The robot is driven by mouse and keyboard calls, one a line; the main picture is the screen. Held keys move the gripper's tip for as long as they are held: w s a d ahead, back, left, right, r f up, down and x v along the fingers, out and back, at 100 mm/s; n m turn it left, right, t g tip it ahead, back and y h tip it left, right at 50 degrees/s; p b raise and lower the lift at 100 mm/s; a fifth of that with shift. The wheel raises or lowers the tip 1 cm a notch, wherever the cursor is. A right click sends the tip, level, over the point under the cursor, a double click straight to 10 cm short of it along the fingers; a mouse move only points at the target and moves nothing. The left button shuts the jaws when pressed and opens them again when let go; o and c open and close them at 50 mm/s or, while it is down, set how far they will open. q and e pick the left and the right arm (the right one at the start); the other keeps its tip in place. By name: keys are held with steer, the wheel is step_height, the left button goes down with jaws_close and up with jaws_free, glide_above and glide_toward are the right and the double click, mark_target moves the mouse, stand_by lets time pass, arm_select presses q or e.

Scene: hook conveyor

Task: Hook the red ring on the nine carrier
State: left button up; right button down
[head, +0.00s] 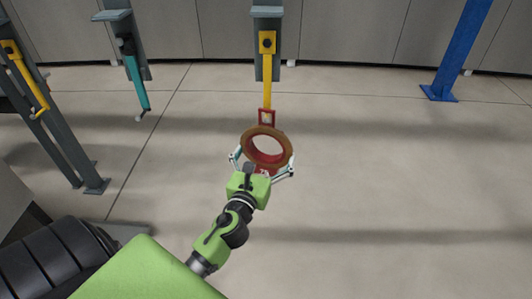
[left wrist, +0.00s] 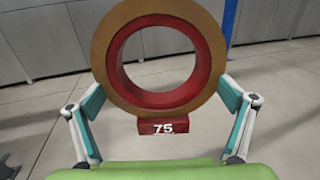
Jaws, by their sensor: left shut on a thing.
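The red ring (head: 268,155) has a broad brown face and a red inner wall. My left gripper (head: 263,163) is shut on it, one finger on each side, and holds it upright above the floor. In the left wrist view the ring (left wrist: 112,58) fills the middle, with a red block marked 75 (left wrist: 162,126) below it. A small red square frame (head: 266,117) shows just above the ring in the head view. A yellow carrier (head: 267,80) hangs behind, its lower end at this frame; I cannot tell whether they touch. No nine is readable. My right gripper is not in view.
A teal carrier (head: 137,75) and another yellow carrier (head: 25,75) hang to the left. A grey post (head: 65,140) stands at left and a blue post (head: 460,50) at back right. The floor right of the ring is clear.

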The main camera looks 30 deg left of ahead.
arm_select(q)
steer(key=shift+r, duration=0.15)
steer(key=o, duration=1.4)
steer(key=shift+o, duration=0.2)
steer(key=shift+s+f, duration=0.1)
steer(key=shift+f, duration=0.1)
steer(key=shift+s+d, duration=0.2)
steer(key=shift+s, duration=0.2)
steer(key=v, duration=1.1)
steer(key=shift+r, duration=0.2)
